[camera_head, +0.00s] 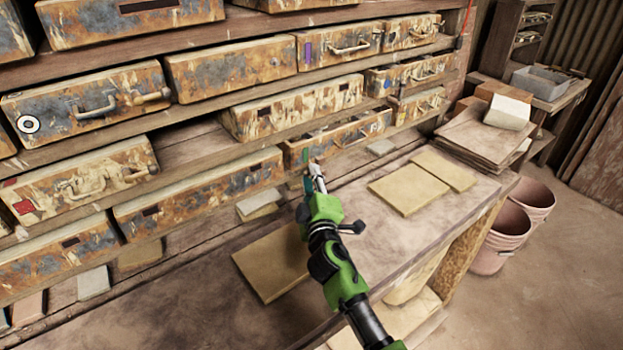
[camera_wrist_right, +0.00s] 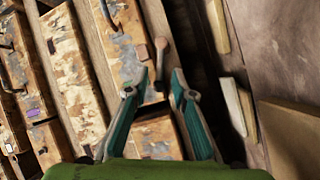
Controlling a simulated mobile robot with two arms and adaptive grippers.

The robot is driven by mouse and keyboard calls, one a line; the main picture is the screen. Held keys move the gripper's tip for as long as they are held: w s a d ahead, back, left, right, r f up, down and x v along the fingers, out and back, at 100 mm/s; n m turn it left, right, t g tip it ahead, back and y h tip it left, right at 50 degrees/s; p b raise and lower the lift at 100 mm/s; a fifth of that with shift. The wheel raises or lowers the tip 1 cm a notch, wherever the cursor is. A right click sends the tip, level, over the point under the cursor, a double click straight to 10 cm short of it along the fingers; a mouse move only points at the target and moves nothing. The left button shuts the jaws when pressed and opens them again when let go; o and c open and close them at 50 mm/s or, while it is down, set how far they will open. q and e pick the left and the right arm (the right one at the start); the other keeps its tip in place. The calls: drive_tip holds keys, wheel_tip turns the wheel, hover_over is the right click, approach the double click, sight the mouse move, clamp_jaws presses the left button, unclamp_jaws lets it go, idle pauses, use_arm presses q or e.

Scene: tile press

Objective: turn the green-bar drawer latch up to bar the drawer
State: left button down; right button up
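The green-bar drawer (camera_head: 345,135) sits in the lower row, right of centre, with a green bar (camera_head: 306,156) at its left end. It seems to stand a little out, with its top edge showing. My right gripper (camera_head: 317,172) is just in front of that end and covers part of it. In the right wrist view my right gripper (camera_wrist_right: 157,76) has its teal fingers apart. A latch with a wooden grip (camera_wrist_right: 160,45) shows at the gap between the fingertips; whether they touch it I cannot tell. The green bar is not visible there. My left gripper is out of view.
A drawer with a white ring and a wooden-grip latch (camera_head: 155,96) is at left. A purple-bar drawer (camera_head: 340,45) is above. Tan tiles (camera_head: 408,190) lie on the bench (camera_head: 340,195) beside my right arm. Pink buckets (camera_head: 500,238) stand on the floor at right.

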clamp_jaws()
drive_tip(key=r+m+g+p, duration=0.1)
drive_tip(key=p, duration=0.3)
drive_tip(key=d+r+m+g+p, duration=0.1)
drive_tip(key=m+p, duration=0.1)
drive_tip(key=p, duration=0.2)
drive_tip(key=w+r+m+g+p, duration=0.1)
drive_tip(key=p, duration=0.3)
drive_tip(key=shift+d+m+y, duration=0.15)
drive_tip(key=shift+m+y, duration=0.15)
drive_tip(key=shift+w+d+f+m+p, duration=0.15)
drive_tip(key=shift+m+p, duration=0.25)
drive_tip(key=shift+p, duration=0.55)
unclamp_jaws()
